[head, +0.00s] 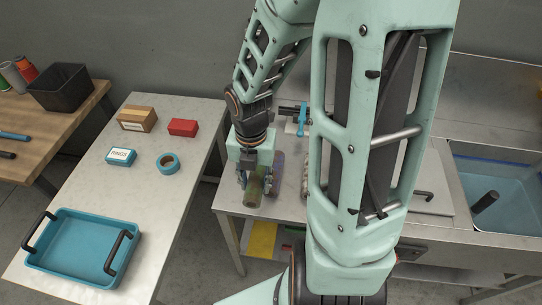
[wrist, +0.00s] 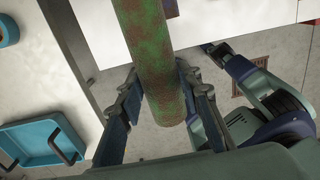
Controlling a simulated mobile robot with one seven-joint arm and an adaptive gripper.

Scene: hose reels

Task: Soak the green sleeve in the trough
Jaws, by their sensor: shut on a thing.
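My gripper (head: 256,180) is shut on the green sleeve (head: 252,194), a mottled green and rust-brown cylinder. In the wrist view the sleeve (wrist: 150,50) runs between the two fingers (wrist: 160,92), with one end towards the camera. In the head view it is held at the left end of the metal counter; whether it touches the counter is unclear. The trough (head: 505,200), a basin with blue water, is set into the counter at the far right, well apart from my gripper. A dark cylinder (head: 485,202) stands tilted in it.
A purplish piece (head: 277,172) is beside the sleeve, and a blue clamp-like tool (head: 300,119) lies behind. My arm hides the counter's middle. The left table holds a blue tray (head: 75,262), boxes (head: 137,119) and a tape roll (head: 168,163). A gap separates table and counter.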

